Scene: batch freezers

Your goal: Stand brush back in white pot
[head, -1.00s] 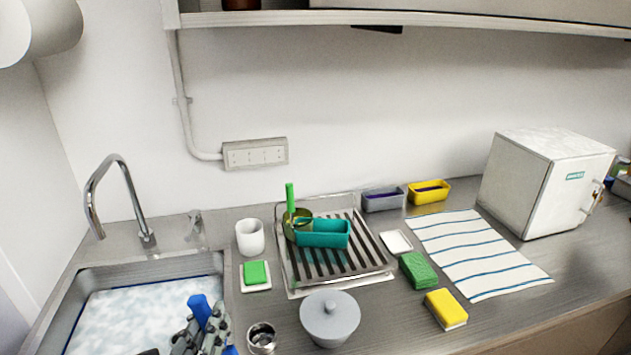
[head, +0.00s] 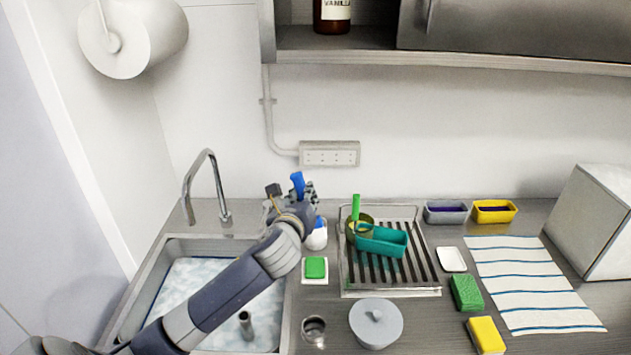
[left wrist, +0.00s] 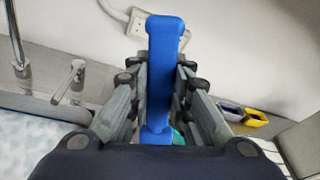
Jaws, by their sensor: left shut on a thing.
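The blue brush (head: 297,184) is upright in the head view, its handle rising above my left gripper (head: 304,194). My left gripper is shut on it at the white pot. The white pot (head: 317,240) stands on the counter between the sink and the dish rack, partly hidden by my wrist. A blue part of the brush shows at the pot's rim; I cannot tell how far inside it is. In the left wrist view the blue handle (left wrist: 163,70) stands between the two fingers, and the pot is hidden. My right gripper is not in view.
The dish rack (head: 390,290) right of the pot holds a teal tub (head: 382,242) and an olive cup with a green handle (head: 356,208). A green sponge on a white dish (head: 315,268) lies in front of the pot. The sink (head: 140,300) and tap (head: 208,170) are left.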

